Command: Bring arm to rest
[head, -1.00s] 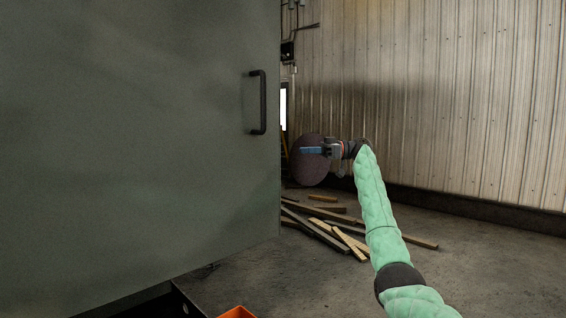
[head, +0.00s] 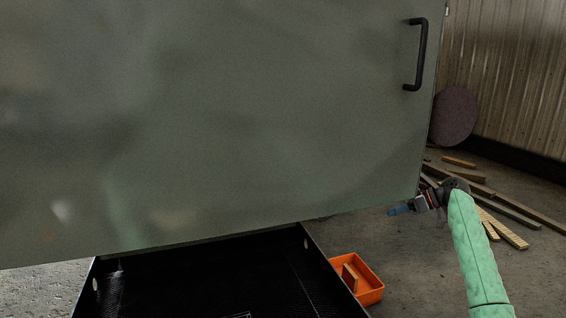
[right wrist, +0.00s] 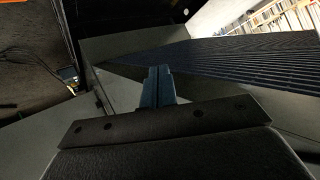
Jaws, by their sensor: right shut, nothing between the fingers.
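My right arm (head: 476,255) reaches in from the lower right of the head view in its green sleeve. My right gripper (head: 398,210) is shut and empty, with its blue fingers pointing left, just below the lower right corner of a large grey-green door (head: 230,110). Whether the fingertips touch the door, I cannot tell. In the right wrist view the blue fingers (right wrist: 158,86) are together with nothing between them. The door has a black bar handle (head: 420,55) near its right edge, well above the gripper. My left gripper is not in view.
A black tray-like base (head: 215,285) lies below the door. An orange bin (head: 370,290) with a brown block in it stands right of it. Loose planks (head: 510,210) and a dark round disc (head: 453,116) are behind my right arm, near the corrugated wall (head: 510,75).

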